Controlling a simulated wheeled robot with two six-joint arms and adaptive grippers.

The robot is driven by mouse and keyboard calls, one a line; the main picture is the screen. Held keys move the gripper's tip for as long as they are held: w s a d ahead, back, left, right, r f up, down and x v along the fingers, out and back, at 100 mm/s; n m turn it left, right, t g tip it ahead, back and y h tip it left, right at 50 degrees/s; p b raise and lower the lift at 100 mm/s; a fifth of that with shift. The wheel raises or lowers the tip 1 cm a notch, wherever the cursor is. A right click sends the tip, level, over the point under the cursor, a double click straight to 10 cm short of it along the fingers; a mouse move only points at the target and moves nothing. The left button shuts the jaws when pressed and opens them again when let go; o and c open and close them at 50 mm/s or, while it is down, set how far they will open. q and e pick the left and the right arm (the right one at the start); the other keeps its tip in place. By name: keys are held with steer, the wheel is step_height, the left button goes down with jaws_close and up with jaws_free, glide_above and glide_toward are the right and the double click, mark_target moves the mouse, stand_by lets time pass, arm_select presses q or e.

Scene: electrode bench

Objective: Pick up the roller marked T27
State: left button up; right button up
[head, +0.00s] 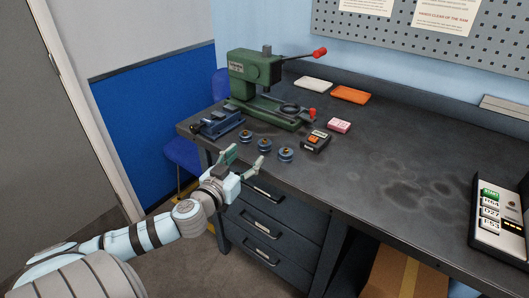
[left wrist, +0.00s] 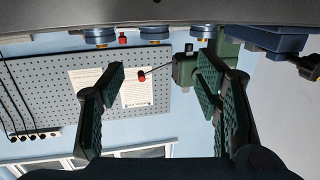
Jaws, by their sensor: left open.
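Three blue rollers with dark and brownish tops stand on the dark bench near its front edge: a left one (head: 246,136), a middle one (head: 265,143) and a right one (head: 286,154). Their markings are too small to read, so I cannot tell which is T27. My left gripper (head: 246,157) is open and empty, just in front of the bench edge, its fingers pointing toward the rollers. In the left wrist view, which is upside down, blue rollers (left wrist: 100,36) show along the top, beyond the open fingers (left wrist: 162,75). My right gripper is not in view.
A green press (head: 255,75) with red knobs stands behind the rollers, a blue vise-like fixture (head: 218,124) at their left. A small dark device (head: 315,141) and a pink block (head: 339,125) lie to the right. A labelled panel (head: 495,225) stands far right; the bench between is clear.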

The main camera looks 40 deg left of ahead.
mark_target(263, 142)
arm_select(q)
steer(key=x, duration=0.5)
steer(key=shift+w+a+f, duration=0.15)
steer(key=shift+w+f, duration=0.15)
steer(key=x, duration=0.3)
steer(key=d+b+x, duration=0.1)
steer(key=x, duration=0.1)
steer(key=shift+w+f, duration=0.1)
steer(key=shift+w, duration=0.35)
steer(key=shift+s, duration=0.15)
steer(key=c, duration=1.3)
